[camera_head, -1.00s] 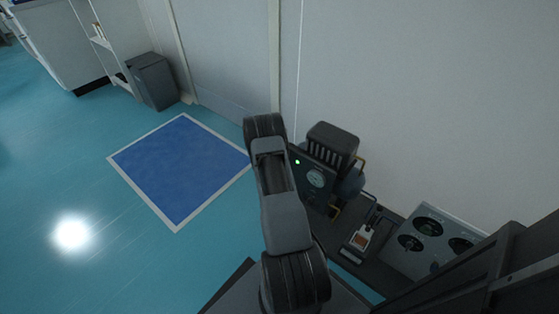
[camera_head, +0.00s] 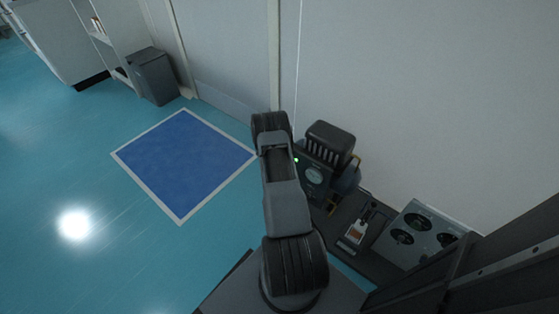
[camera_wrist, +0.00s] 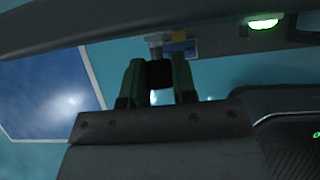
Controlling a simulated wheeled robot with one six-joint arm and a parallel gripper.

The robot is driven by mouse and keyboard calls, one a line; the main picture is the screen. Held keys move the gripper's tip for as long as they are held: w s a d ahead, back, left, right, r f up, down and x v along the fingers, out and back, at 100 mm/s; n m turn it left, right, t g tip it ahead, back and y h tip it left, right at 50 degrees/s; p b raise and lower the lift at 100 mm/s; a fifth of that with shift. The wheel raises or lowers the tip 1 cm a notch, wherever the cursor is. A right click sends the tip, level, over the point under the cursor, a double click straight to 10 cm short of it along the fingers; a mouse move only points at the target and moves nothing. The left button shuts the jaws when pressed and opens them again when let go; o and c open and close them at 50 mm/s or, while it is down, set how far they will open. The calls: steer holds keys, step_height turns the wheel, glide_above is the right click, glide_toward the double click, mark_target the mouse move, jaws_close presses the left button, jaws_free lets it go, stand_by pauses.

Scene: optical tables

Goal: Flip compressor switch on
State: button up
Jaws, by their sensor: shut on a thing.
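The compressor (camera_head: 328,138) is a dark ribbed unit against the wall, with a round gauge on its front panel (camera_head: 314,175). A small green lamp (camera_head: 296,160) is lit on that panel. In the wrist view a bright green lamp (camera_wrist: 262,23) also glows on the panel edge. My gripper (camera_wrist: 158,70) has its two dark green fingers closed on a small black switch knob (camera_wrist: 160,76), with a short grey stem above it. In the head view my arm hides the gripper and the switch.
A grey box with round dark fans (camera_head: 421,232) and a small device with an orange-lit face (camera_head: 355,232) stand right of the compressor. A blue floor mat (camera_head: 185,165) lies to the left, with a grey bin (camera_head: 153,75) behind. The blue floor there is open.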

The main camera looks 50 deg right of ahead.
steer(key=shift+w, duration=0.1)
steer(key=o, duration=0.9)
steer(key=shift+r, duration=0.1)
steer(key=p+v, duration=0.3)
steer(key=v, duration=1)
steer(key=shift+a+r, duration=0.15)
steer(key=shift+r, duration=0.15)
